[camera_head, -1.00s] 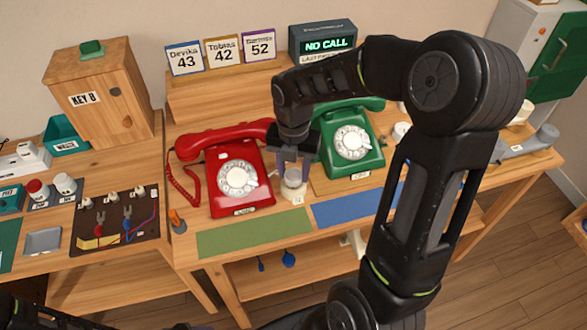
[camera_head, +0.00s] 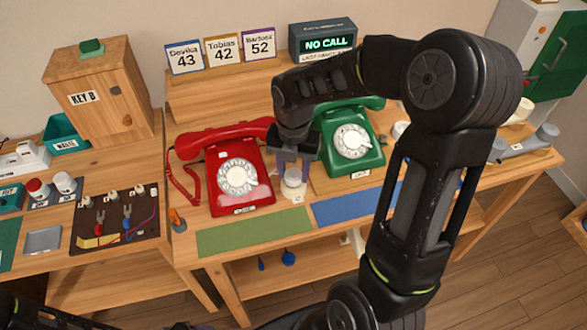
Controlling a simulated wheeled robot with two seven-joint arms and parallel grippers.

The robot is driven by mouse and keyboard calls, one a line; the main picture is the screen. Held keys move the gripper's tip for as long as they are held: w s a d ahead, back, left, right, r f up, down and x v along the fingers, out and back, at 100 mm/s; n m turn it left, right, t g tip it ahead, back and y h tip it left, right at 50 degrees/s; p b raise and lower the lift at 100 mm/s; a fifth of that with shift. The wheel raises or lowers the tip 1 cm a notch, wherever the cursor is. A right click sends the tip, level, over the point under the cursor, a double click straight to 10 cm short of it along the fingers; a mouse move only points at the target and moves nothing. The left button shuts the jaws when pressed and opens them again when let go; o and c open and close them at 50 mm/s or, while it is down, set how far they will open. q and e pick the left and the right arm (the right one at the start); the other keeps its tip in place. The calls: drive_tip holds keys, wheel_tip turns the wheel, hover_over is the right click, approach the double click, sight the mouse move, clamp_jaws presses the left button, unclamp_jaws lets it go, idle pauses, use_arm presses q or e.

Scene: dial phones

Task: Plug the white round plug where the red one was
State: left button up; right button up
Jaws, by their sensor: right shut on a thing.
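My right gripper (camera_head: 292,164) points down between the red phone (camera_head: 225,172) and the green phone (camera_head: 348,140). It is shut on a white round plug (camera_head: 293,179), which sits low between the fingertips. A small pale labelled piece (camera_head: 298,197) is just below it on the desk; whether the plug touches it I cannot tell. A red round piece (camera_head: 38,188) and another white round piece (camera_head: 64,183) stand on a dark holder at the far left. My left gripper is out of view.
A green mat (camera_head: 254,233) and a blue mat (camera_head: 340,207) lie along the desk front. A dark board with pliers and cables (camera_head: 115,220) and a wooden key box (camera_head: 100,85) are at left. A NO CALL display (camera_head: 324,42) stands behind.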

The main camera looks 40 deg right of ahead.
drive_tip(key=shift+f, duration=0.4)
drive_tip(key=o, duration=1.3)
drive_tip(key=shift+c, duration=0.2)
wheel_tip(320, 180, up, 8)
drive_tip(key=shift+f, duration=0.1)
